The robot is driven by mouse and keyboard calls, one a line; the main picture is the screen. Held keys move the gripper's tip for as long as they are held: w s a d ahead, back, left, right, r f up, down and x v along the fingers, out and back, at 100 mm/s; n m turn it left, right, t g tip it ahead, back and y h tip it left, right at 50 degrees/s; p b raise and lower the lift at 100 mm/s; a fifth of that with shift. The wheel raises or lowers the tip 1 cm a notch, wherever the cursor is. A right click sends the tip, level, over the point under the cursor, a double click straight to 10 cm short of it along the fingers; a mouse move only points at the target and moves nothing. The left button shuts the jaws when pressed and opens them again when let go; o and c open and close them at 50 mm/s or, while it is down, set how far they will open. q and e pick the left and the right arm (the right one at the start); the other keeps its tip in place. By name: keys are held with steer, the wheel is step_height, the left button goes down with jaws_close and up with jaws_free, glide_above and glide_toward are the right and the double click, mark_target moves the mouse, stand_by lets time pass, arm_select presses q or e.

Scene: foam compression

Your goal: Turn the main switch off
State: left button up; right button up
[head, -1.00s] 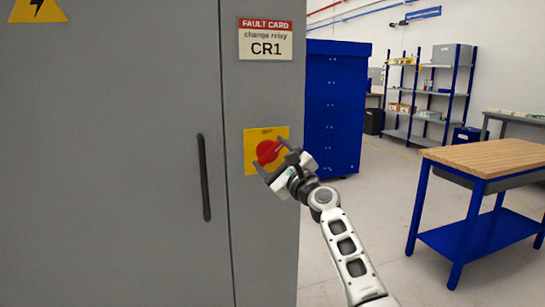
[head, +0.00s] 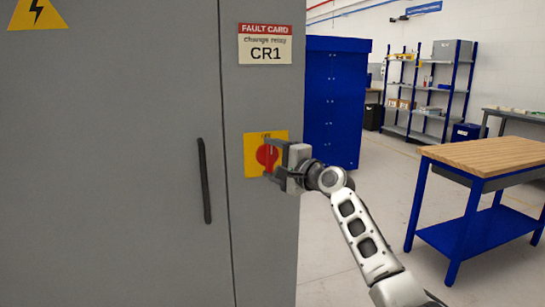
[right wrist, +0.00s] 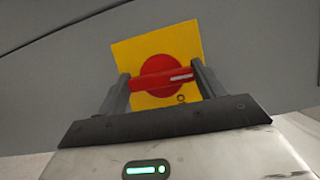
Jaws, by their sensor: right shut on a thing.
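The main switch is a red rotary knob (head: 262,155) on a yellow plate (head: 250,141), on the grey cabinet's right-hand front strip. My right gripper (head: 269,160) is at the knob, coming from the right, with one finger above the other. In the right wrist view the red knob (right wrist: 160,74) with a white mark on its handle lies between the two fingers (right wrist: 161,84), which are shut on the handle's ends. The yellow plate (right wrist: 128,52) appears tilted behind it. The gripper partly hides the knob in the head view. My left gripper is not in view.
The cabinet door has a long dark handle (head: 205,181) left of the switch. A fault card (head: 265,44) reading CR1 is above it. A blue cabinet (head: 335,100) and a wood-topped workbench (head: 490,155) stand to the right, with open floor between.

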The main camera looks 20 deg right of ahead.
steer(key=shift+f+n, duration=0.1)
steer(key=shift+n, duration=0.3)
steer(key=o, duration=1)
steer(key=b+v, duration=0.1)
steer(key=v, duration=1.5)
steer(key=shift+r+b, duration=0.2)
steer(key=shift+b, duration=0.15)
